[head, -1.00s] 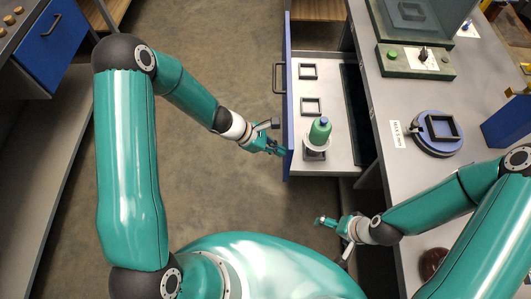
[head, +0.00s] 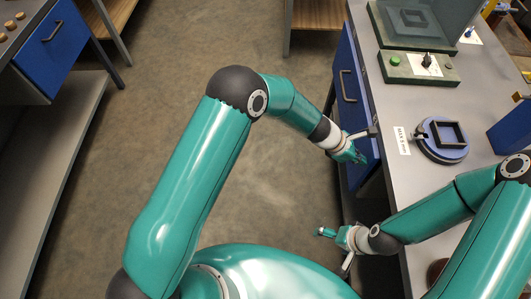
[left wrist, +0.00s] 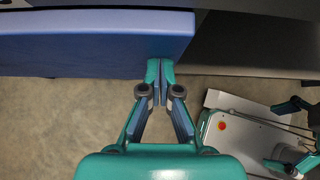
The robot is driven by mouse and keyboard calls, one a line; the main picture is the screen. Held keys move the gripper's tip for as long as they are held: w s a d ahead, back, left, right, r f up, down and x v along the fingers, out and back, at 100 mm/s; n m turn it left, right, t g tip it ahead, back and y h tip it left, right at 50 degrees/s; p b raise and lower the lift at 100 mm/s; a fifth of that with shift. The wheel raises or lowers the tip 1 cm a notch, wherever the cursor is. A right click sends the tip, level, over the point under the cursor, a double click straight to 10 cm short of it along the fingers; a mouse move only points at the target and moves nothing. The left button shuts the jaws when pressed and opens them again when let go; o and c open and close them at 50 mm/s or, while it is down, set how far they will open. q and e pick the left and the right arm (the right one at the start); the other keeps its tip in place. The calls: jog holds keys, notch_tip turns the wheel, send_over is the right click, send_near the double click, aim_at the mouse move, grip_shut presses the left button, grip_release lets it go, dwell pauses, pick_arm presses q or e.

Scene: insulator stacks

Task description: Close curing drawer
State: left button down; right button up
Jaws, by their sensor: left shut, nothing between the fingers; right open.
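The curing drawer's blue front (head: 352,100) with its dark handle (head: 347,85) is in line with the bench side in the head view, and the drawer's inside is hidden. Its blue front also fills the upper left of the left wrist view (left wrist: 90,42). My left gripper (head: 360,157) is shut and empty at the near end of this front; in the left wrist view its fingertips (left wrist: 160,62) are at the edge of the front, and contact is hard to tell. My right gripper (head: 322,232) is open and empty, low beside the bench's near part.
The grey bench top (head: 400,110) carries a green control box (head: 418,68), a round blue fixture with a square black frame (head: 440,138) and a label card (head: 402,140). Another bench with a blue drawer (head: 55,45) stands at the left. The floor between is clear.

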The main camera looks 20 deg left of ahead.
pick_arm(q)
jog(key=shift+w+d+r, duration=0.15)
jog(key=shift+d, duration=0.65)
